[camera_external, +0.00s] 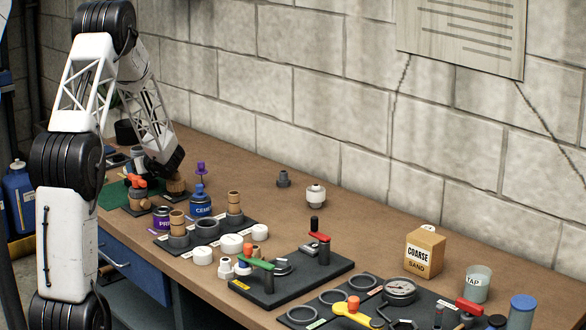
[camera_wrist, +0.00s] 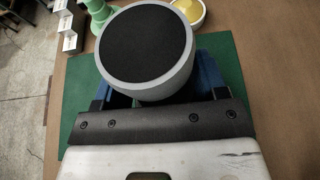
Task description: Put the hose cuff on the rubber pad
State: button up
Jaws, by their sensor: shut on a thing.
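The hose cuff (camera_wrist: 146,48) appears in the wrist view as a short grey cylinder with a black round face. My gripper (camera_wrist: 150,92) is shut on it, with blue fingers on either side. A flat green mat, which looks like the rubber pad (camera_wrist: 85,122), lies below the cuff and the gripper. I cannot tell whether the cuff touches it. In the external view the green rubber pad (camera_external: 112,198) shows at the left end of the bench, partly hidden by my arm. My fingers and their hold on the cuff are not clear there.
An orange-topped fitting (camera_external: 137,183) and a brown fitting (camera_external: 176,184) stand close by the pad. A blue cement can (camera_external: 201,201) and a purple-labelled can (camera_external: 161,217) are nearby. Several fittings crowd the bench front; the strip along the wall is mostly clear.

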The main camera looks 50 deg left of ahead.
jog(key=shift+f, duration=0.65)
jog(key=shift+f, duration=0.15)
jog(key=o, duration=0.9)
jog(key=shift+o, duration=0.2)
jog(key=shift+v, duration=0.75)
jog(key=v, duration=1)
jog(key=shift+d+r, duration=0.2)
jog(key=shift+d, duration=0.05)
